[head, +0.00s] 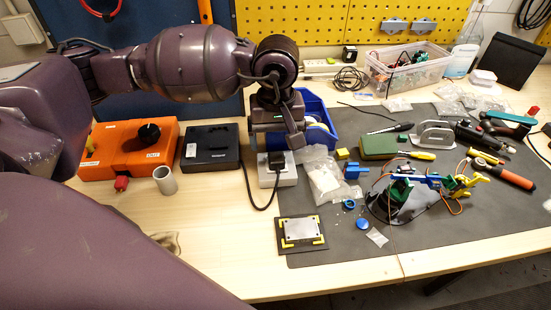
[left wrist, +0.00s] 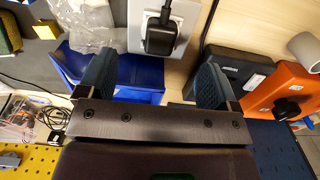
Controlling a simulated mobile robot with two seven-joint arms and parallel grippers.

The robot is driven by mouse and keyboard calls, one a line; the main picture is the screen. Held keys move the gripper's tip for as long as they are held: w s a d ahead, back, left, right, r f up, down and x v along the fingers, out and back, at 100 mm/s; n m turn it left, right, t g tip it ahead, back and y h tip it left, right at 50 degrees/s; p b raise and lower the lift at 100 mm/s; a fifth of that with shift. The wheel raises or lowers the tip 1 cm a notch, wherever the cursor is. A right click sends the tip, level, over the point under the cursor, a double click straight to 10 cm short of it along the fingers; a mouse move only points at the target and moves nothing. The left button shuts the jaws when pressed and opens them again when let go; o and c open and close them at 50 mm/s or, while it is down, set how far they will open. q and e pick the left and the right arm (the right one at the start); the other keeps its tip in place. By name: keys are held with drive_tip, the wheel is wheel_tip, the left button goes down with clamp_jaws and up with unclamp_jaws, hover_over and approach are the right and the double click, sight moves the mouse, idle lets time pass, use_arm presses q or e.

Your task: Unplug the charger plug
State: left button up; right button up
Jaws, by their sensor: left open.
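The black charger plug (head: 276,160) sits in the light grey socket box (head: 286,179) on the bench. A black cable runs from it. My left gripper (head: 274,142) is above and just behind the plug, its fingers pointing down and spread. In the left wrist view the plug (left wrist: 160,38) stands in the white socket box (left wrist: 183,14), beyond the gap between the two open fingertips (left wrist: 156,68). The fingers appear apart from the plug and hold nothing. My right gripper is not in view.
A black charger base (head: 211,147) and an orange box (head: 120,158) stand left of the socket. A blue bin (head: 316,105) is close behind the gripper. A clear bag (head: 322,175) lies to the right. Bare wood lies in front, left of the plate (head: 300,231).

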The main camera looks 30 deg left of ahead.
sight(276, 157)
use_arm(q)
drive_tip(key=shift+r, duration=2.65)
